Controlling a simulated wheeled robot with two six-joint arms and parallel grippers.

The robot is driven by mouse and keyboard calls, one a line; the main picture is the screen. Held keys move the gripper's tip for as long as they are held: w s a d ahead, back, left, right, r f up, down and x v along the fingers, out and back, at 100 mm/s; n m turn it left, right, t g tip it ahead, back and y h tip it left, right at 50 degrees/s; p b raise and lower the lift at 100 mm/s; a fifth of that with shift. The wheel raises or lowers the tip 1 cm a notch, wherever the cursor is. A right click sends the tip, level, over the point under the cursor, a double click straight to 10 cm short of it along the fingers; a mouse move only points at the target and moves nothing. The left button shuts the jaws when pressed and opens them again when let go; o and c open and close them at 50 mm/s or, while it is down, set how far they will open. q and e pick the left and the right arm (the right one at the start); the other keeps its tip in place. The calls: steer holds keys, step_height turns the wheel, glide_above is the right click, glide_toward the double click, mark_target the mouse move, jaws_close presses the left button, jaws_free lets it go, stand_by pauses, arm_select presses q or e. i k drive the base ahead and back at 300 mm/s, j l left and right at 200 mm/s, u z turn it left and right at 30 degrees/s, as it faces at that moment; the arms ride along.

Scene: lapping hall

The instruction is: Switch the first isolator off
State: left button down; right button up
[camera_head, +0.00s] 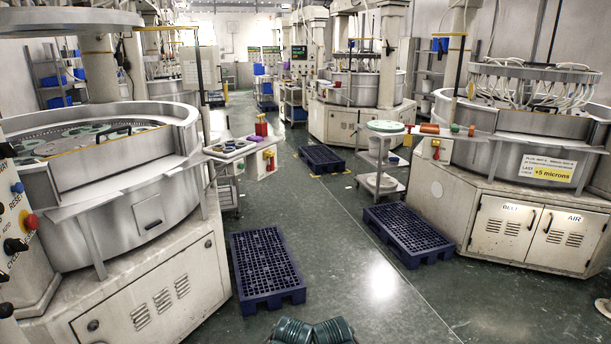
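A white isolator box (269,161) with a red switch on a yellow plate is mounted at the end of the shelf beside the left lapping machine. A similar isolator (435,148) with a red and yellow switch is on the front of the right machine, under its shelf. Both are too small to read whether they are on or off. No label shows which is the first. Neither of my grippers is in view.
Blue pallets lie on the floor by the left machine (266,266), by the right machine (408,234) and further back (321,159). A small trolley (381,180) stands before the right machine. The green aisle floor (345,250) between the machines is clear.

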mark_target(270, 167)
steer(key=i, duration=1.9)
steer(key=i+z, duration=0.1)
steer(key=i, duration=0.4)
steer(key=i+j+z, duration=0.1)
steer(key=i, duration=0.35)
steer(key=i+j+z, duration=0.1)
steer(key=i, duration=0.4)
steer(key=i+j+z, duration=0.1)
steer(key=i, duration=0.4)
